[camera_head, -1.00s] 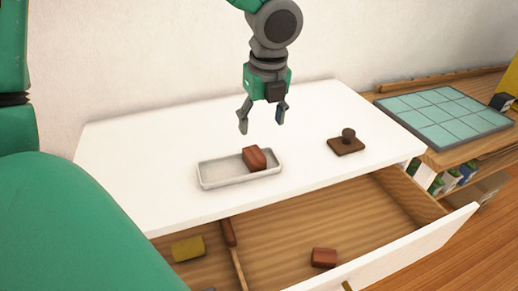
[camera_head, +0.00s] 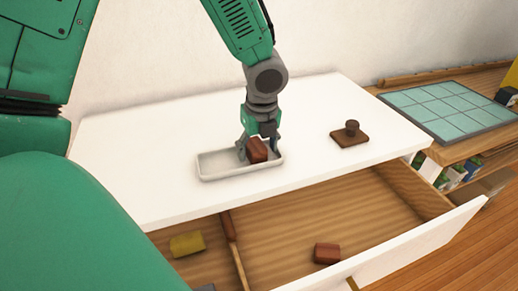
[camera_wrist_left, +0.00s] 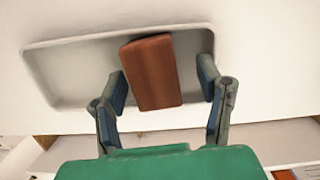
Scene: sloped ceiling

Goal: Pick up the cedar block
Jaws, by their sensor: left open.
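A reddish-brown wooden block (camera_head: 257,150), which looks like the cedar block, lies in the right end of a white tray (camera_head: 215,172) on the white tabletop. My left gripper (camera_head: 258,148) is down at the tray with its fingers open, one on each side of the block. In the left wrist view the block (camera_wrist_left: 152,72) sits between the open fingers (camera_wrist_left: 164,82), with a visible gap at the right finger and a narrow one at the left. A similar reddish block (camera_head: 327,253) lies in the open drawer. My right gripper is not in view.
The open drawer (camera_head: 300,220) below the tabletop also holds a yellow block (camera_head: 187,244) and a divider. A brown square base with a knob (camera_head: 350,134) stands right of the tray. A tiled board (camera_head: 450,110) lies further right. The tabletop's left side is clear.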

